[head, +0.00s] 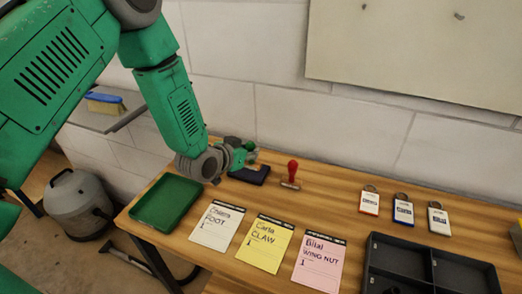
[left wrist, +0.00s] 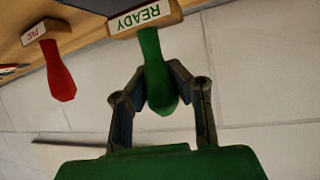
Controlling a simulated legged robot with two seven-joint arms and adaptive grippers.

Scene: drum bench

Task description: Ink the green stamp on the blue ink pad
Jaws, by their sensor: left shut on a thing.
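My left gripper (left wrist: 158,92) is shut on the green stamp (left wrist: 152,50), its fingers around the green handle. The stamp's wooden base with a white READY label (left wrist: 142,16) shows at the top of the left wrist view. The dark blue ink pad (head: 250,175) lies on the wooden bench, just below and beside my left gripper (head: 242,155) in the head view. Part of a dark blue surface (left wrist: 97,5) shows by the stamp's base in the left wrist view. I cannot tell whether the base touches the pad. My right gripper is not in view.
A red stamp (head: 291,174) stands right of the pad; it also shows in the left wrist view (left wrist: 60,75). A green tray (head: 167,203) lies at left. Three cards, the yellow one (head: 264,243) in the middle, lie in front. Three key tags (head: 403,210) and a dark divided tray (head: 430,250) lie at right.

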